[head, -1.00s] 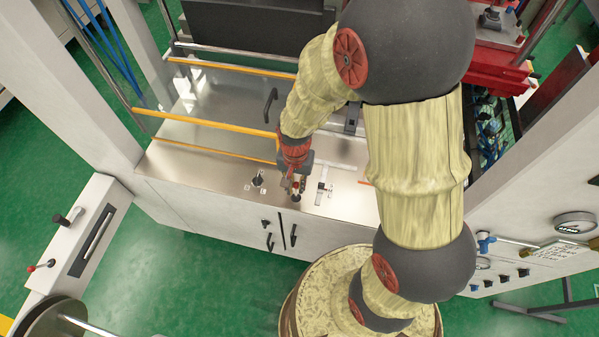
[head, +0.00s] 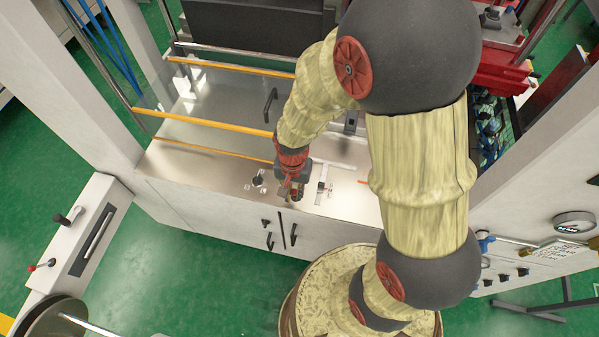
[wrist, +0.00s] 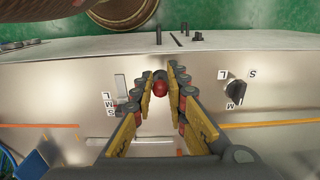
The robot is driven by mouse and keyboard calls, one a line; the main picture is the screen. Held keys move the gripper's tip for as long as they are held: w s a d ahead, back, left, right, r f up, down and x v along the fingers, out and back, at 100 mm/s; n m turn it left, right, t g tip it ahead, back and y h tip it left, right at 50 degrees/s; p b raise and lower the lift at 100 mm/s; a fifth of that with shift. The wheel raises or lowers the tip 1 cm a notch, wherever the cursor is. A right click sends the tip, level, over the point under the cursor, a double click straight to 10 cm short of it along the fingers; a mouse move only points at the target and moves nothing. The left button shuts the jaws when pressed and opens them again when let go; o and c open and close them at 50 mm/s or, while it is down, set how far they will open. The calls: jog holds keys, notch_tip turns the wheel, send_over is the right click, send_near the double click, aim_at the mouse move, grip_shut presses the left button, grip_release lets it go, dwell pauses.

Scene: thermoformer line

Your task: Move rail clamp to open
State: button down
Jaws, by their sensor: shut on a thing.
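My gripper (wrist: 163,82) is over the metal deck of the machine, near its front edge. Its fingers are shut on a small red round knob (wrist: 160,89), which shows between the fingertips in the wrist view. The knob looks like the handle of the rail clamp, but no label on it can be read and what lies below it is hidden. In the head view my gripper (head: 291,189) points down at the deck and covers most of the held part.
A black rotary knob (wrist: 236,91) with S, L and M labels is to the right in the wrist view. A pale slide lever (wrist: 121,86) with similar labels is to the left. Orange rails (head: 215,124) cross the deck. Black handles (head: 281,233) are on the front panel.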

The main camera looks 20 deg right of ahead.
jog(key=shift+s+a+f, duration=0.4)
jog(key=shift+s+a, duration=0.2)
jog(key=shift+s, duration=0.35)
jog(key=c, duration=1.8)
grip_release()
jog(key=shift+o, duration=0.6)
jog(key=shift+a, duration=0.1)
notch_tip(320, 180, up, 7)
jog(key=p, duration=0.5)
